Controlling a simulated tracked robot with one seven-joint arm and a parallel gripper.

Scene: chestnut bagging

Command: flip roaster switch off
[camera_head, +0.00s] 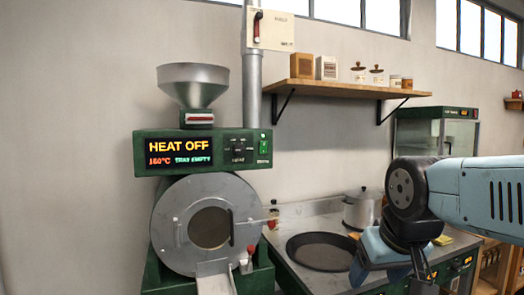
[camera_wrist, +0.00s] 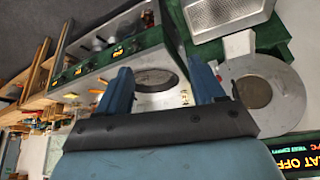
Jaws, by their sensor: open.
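The green roaster (camera_head: 150,152) stands at the left in the head view, with a steel hopper (camera_head: 192,82) on top. Its display (camera_head: 179,150) reads "HEAT OFF", a red temperature and "TRAY EMPTY". A panel of small knobs (camera_head: 238,146) is right of the display. A pale plate (camera_head: 277,32) on the wall above carries a red-handled lever (camera_head: 257,26). My gripper is at the right, well apart from both, over the counter. In the wrist view my gripper (camera_wrist: 161,80) is open with nothing between its fingers. The roaster's round door (camera_wrist: 262,90) shows there at right.
A counter (camera_head: 306,218) holds a dark round pan (camera_head: 321,251) and a lidded pot (camera_head: 361,209). A wooden shelf (camera_head: 345,90) with jars and boxes hangs between roaster and a glass cabinet (camera_head: 436,130).

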